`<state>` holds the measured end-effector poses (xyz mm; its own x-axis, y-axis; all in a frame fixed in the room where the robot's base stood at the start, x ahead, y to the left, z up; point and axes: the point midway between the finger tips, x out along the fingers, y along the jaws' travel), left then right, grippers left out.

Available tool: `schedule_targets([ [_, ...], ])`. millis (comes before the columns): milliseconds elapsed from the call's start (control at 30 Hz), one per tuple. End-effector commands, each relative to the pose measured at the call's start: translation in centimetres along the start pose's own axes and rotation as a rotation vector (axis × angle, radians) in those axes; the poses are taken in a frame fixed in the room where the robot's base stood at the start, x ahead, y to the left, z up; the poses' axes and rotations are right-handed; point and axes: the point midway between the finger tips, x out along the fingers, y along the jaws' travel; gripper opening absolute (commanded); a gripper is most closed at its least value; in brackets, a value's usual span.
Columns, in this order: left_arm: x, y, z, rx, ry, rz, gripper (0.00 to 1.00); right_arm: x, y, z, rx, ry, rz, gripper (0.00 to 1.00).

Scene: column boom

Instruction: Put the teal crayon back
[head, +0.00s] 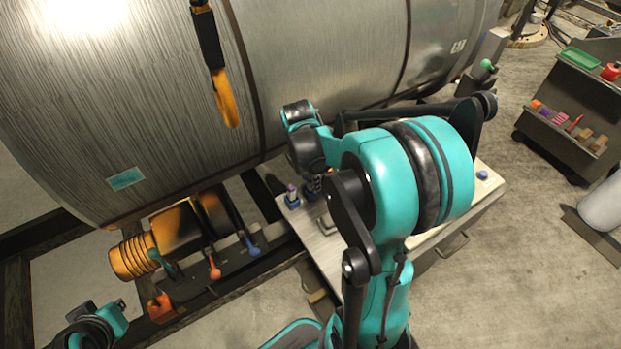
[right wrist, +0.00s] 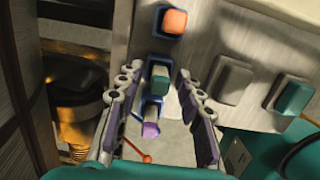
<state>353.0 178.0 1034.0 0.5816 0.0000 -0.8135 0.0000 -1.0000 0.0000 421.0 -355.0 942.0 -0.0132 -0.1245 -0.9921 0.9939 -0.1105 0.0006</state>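The teal crayon (right wrist: 160,80) shows in the right wrist view, standing at a blue holder on the grey worktop. My right gripper (right wrist: 157,74) is open around it, with a finger on each side and a visible gap on both. Whether the crayon is fully seated in the holder I cannot tell. A purple crayon (right wrist: 150,130) stands in a blue holder just below it, and an orange one (right wrist: 173,22) in another above. In the head view my right arm hides the teal crayon; the purple crayon (head: 292,190) shows. My left gripper (head: 98,318) is at the bottom left, its fingers unclear.
A large metal tank (head: 320,50) fills the back, close above the worktop (head: 325,240). Orange machinery (head: 170,235) with coloured levers sits to the left. A dark shelf cart (head: 560,140) with small items stands at the far right; floor between is clear.

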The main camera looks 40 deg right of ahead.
Motion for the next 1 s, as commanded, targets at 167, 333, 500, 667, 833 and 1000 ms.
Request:
schedule_targets([
  [167, -0.1, 0.0, -0.1, 0.0, 0.0, 0.0, 0.0, -0.2, 0.0, 0.0, 0.0, 0.0, 0.0, 0.36],
  [333, -0.9, 0.0, -0.6, 0.0, 0.0, 0.0, 0.0, -2.2, 0.0, 0.1, -0.001, 0.0, 0.0, 0.36],
  [500, -2.0, 0.0, -1.5, 0.0, 0.0, 0.0, 0.0, -6.2, -0.1, 0.0, -0.002, 0.0, 0.0, 0.36],
  [667, -2.9, 0.0, -2.1, 0.0, 0.0, 0.0, 0.0, -9.5, -0.1, 0.0, -0.001, 0.0, 0.0, 0.36],
  [833, -3.4, 0.0, -2.4, 0.0, 0.0, 0.0, 0.0, -11.6, 0.0, 0.0, 0.0, 0.0, 0.0, 0.36],
  [1000, -3.4, 0.0, -2.5, 0.0, 0.0, 0.0, 0.0, -12.7, -0.4, -0.7, 0.052, 0.001, 0.025, 0.36],
])
